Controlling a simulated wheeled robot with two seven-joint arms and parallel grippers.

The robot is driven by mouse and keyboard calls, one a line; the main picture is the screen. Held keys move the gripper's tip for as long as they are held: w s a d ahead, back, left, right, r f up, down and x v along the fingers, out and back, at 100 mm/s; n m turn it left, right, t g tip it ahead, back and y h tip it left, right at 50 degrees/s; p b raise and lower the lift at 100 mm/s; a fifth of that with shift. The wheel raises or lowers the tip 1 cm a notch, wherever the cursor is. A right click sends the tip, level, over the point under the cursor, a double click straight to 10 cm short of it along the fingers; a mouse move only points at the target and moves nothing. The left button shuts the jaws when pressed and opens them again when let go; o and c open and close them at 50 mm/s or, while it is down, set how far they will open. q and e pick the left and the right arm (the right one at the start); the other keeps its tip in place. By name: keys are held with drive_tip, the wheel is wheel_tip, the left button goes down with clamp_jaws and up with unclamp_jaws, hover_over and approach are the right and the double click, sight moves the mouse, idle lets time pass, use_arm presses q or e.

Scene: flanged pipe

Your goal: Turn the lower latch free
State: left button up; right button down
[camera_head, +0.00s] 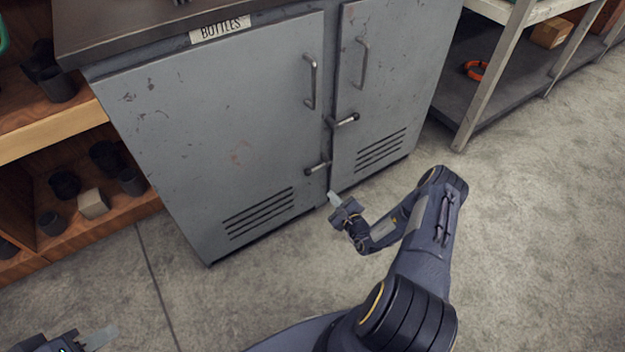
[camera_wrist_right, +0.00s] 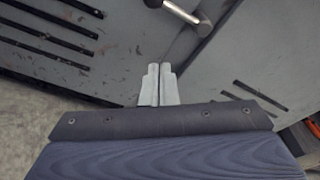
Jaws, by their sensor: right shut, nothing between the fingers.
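In the right wrist view the closed fingertips (camera_wrist_right: 158,68) point at the seam, and a metal latch handle (camera_wrist_right: 182,12), apparently the lower one, is cut by the top edge. The upper latch (camera_head: 345,121) sits higher, on the right door. My left gripper (camera_head: 100,338) shows only partly at the bottom left corner.
The grey cabinet (camera_head: 215,120) has two closed doors with bar handles and vent slots. A wooden shelf (camera_head: 110,212) with dark cups stands at the left. A shelf with an orange ring (camera_head: 476,70) stands at the right. The floor in front is clear.

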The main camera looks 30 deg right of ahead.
sight(314, 175)
drive_tip(key=w+b, duration=0.1)
drive_tip(key=w, duration=0.2)
drive_tip(key=w+f+b, duration=0.1)
drive_tip(key=w+b, duration=0.1)
drive_tip(key=w, duration=0.1)
drive_tip(key=w+b, duration=0.1)
drive_tip(key=w, duration=0.3)
drive_tip(key=shift+w+f, duration=0.1)
drive_tip(key=shift+f, duration=0.3)
drive_tip(key=r, duration=0.1)
drive_tip(key=a+r, duration=0.1)
drive_tip(key=s+a+r, duration=0.1)
drive_tip(key=shift+r, duration=0.35)
drive_tip(key=shift+s, duration=0.1)
